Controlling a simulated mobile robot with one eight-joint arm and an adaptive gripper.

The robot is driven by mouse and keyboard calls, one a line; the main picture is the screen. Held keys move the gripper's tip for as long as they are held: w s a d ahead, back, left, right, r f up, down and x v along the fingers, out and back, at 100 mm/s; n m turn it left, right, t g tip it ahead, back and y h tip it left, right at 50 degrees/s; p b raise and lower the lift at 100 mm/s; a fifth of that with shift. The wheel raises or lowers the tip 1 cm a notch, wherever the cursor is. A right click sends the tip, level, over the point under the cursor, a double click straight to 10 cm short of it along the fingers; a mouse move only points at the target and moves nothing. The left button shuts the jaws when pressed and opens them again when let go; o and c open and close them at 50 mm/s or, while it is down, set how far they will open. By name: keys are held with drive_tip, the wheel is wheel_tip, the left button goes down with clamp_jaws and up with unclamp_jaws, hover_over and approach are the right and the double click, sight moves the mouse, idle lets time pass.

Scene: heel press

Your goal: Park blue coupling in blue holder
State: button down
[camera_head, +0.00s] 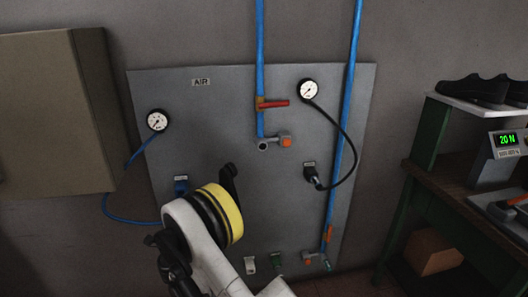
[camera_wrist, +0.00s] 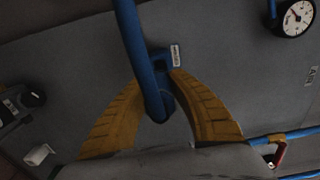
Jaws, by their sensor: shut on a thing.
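In the wrist view, my gripper (camera_wrist: 156,84) has its two yellow fingers shut around the blue coupling (camera_wrist: 160,106) at the end of a blue hose. The blue holder (camera_wrist: 164,58), with a small white label, is on the grey panel just beyond the fingertips. The coupling overlaps its lower part in the picture, and I cannot tell whether they touch. In the head view, the blue holder (camera_head: 181,187) shows beside my arm. My arm hides the fingers and the coupling there.
The blue hose (camera_head: 113,213) loops from the left gauge (camera_head: 157,121) behind my arm. A red-handled valve (camera_head: 272,103) and a black coupling (camera_head: 313,176) are to the right. Grey (camera_head: 249,264) and green (camera_head: 276,262) holders sit low on the panel. A workbench (camera_head: 447,198) stands at right.

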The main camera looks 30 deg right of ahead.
drive_tip(key=shift+x, duration=1.8)
drive_tip(key=shift+x, duration=1.4)
drive_tip(key=c, duration=1.2)
unclamp_jaws()
